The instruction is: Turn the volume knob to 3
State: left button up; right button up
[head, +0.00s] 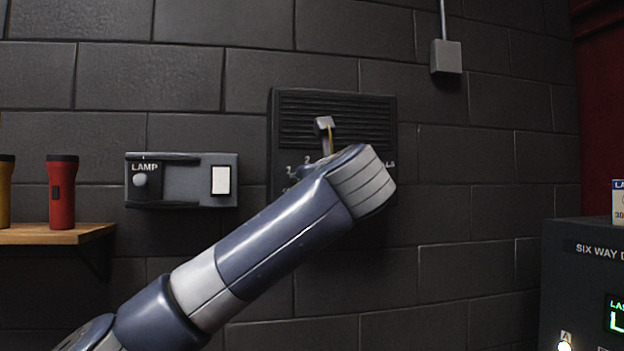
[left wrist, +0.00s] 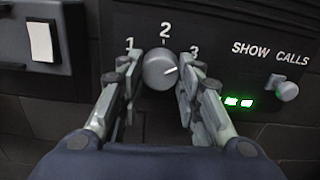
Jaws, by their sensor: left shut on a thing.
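The volume knob (left wrist: 157,68) is a round grey dial with a white pointer line, in the left wrist view. The numbers 1, 2 and 3 stand around it. Its pointer line faces right and slightly up, close to the 3. My left gripper (left wrist: 158,82) has a finger on each side of the knob and is shut on it. In the head view my left arm covers the knob and most of the panel's lower half; the dark panel (head: 336,103) shows its slatted top. My right gripper is not in view.
Right of the knob are a SHOW CALLS switch (left wrist: 285,88) and green lights (left wrist: 238,102). A lamp unit (head: 195,183) with a white rocker is left of the panel. A dark SIX WAY box (head: 575,285) stands at right.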

pick_arm(q)
jog(key=shift+f+m, duration=0.3)
jog(key=shift+m, duration=0.1)
jog(key=o, duration=1)
jog(key=shift+r, duration=0.15)
jog(key=shift+s, duration=0.1)
jog(key=v, duration=1.1)
jog(key=shift+s+d, duration=0.2)
jog(key=shift+s, duration=0.2)
